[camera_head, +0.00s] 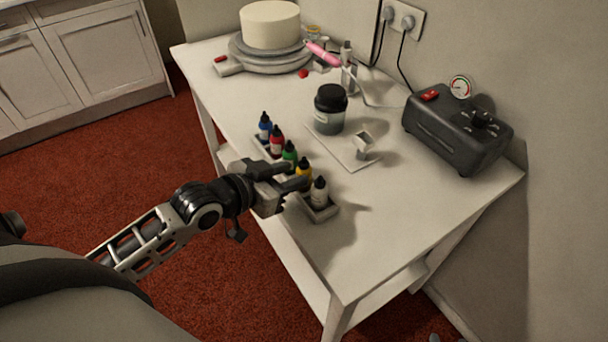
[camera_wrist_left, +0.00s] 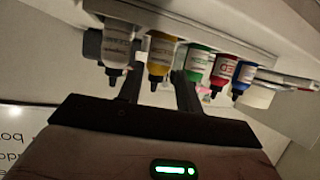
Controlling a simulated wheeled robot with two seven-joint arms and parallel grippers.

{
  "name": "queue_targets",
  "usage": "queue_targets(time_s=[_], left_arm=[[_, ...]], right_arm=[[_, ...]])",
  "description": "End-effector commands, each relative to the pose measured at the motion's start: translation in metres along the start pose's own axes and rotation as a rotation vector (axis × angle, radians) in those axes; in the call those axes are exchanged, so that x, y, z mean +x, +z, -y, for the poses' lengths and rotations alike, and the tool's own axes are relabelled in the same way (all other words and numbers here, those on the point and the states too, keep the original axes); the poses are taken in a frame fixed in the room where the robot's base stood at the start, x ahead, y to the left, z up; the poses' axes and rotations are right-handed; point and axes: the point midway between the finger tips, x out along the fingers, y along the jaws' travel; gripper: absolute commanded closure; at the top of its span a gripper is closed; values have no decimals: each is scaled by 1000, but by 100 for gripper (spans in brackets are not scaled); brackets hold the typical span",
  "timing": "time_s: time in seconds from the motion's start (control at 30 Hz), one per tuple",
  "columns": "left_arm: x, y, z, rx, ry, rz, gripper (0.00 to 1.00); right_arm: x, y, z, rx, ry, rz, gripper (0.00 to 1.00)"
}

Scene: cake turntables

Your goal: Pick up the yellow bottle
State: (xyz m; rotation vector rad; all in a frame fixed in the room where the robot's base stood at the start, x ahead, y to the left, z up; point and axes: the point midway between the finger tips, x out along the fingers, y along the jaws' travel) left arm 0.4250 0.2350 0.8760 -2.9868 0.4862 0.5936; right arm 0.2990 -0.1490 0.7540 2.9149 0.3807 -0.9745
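The yellow bottle (camera_head: 304,172) stands upright in a grey rack (camera_head: 321,212) near the front edge of the white table, between the green bottle (camera_head: 289,153) and the white bottle (camera_head: 319,191). My left gripper (camera_head: 298,176) is open and reaches in from the left, level with the bottles, with its fingers toward either side of the yellow one. In the left wrist view, where the bottles appear cap down, the yellow bottle (camera_wrist_left: 161,52) shows between the two fingers (camera_wrist_left: 160,92). Whether either finger touches it cannot be told. My right gripper is not in view.
Red (camera_head: 277,141) and blue (camera_head: 265,126) bottles stand farther along the rack. Behind are a dark-lidded jar (camera_head: 330,110), an airbrush compressor (camera_head: 457,130) and a cake (camera_head: 270,24) on a turntable. The table's front right is clear.

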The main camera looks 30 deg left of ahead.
Motion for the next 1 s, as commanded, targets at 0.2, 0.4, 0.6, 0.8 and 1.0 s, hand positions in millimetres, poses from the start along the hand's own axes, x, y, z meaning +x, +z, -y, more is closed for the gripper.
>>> queue_targets(time_s=[0.2, 0.4, 0.6, 0.8, 1.0], left_arm=[[16, 0, -1, 1, 1, 1, 65], [45, 0, -2, 0, 0, -1, 65], [63, 1, -2, 2, 0, 1, 65], [64, 2, -2, 2, 0, 2, 65], [63, 2, -2, 2, 0, 1, 80]], right_arm=[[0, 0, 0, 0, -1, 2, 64], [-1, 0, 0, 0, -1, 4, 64], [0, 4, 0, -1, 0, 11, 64], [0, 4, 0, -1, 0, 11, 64], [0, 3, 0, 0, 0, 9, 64]])
